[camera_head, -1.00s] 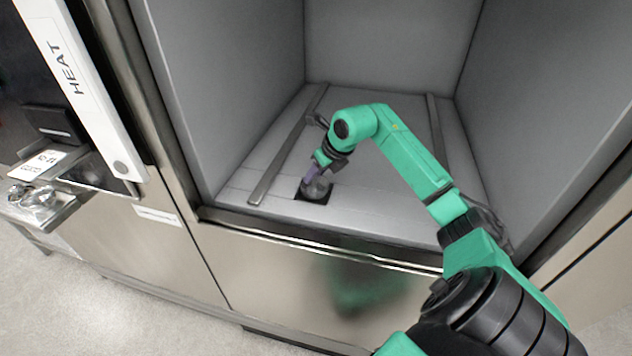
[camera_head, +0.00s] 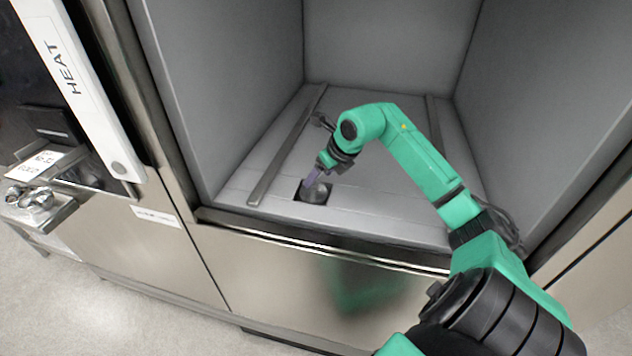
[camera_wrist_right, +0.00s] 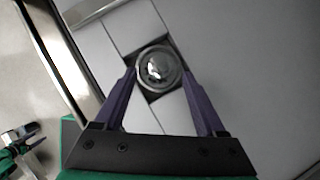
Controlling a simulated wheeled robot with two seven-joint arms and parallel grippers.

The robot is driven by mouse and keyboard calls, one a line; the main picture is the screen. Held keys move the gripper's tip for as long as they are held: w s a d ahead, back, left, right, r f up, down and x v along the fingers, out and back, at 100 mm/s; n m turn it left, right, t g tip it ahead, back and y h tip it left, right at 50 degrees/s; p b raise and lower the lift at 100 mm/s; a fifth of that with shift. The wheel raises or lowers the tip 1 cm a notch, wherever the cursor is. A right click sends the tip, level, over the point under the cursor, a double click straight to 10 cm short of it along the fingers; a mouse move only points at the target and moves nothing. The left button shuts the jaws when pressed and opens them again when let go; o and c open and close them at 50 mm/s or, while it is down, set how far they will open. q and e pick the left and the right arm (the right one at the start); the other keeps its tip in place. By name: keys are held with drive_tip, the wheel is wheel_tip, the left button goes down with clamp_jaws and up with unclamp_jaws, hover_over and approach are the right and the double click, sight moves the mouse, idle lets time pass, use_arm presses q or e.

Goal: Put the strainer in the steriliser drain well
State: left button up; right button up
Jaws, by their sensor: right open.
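The strainer (camera_wrist_right: 158,68) is a round, shiny metal piece. In the right wrist view it lies within the dark square drain well (camera_wrist_right: 177,91), just beyond my fingertips; whether it is fully seated I cannot tell. In the head view the strainer (camera_head: 315,193) shows as a grey round shape in the dark well (camera_head: 301,192), in the floor of the steriliser chamber near its front edge. My right gripper (camera_head: 310,181) points down just above it, and its purple fingers (camera_wrist_right: 166,76) are spread apart with nothing gripped between them.
The steriliser chamber has tall grey walls and two raised rails (camera_head: 289,145) on its floor. A metal front sill (camera_head: 320,246) edges the opening. At left are a panel marked HEAT (camera_head: 78,85) and a small shelf (camera_head: 52,212) holding shiny metal pieces.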

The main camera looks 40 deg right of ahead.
drive_tip(key=b+v, duration=0.1)
drive_tip(key=v, duration=0.7)
drive_tip(key=shift+r, duration=0.1)
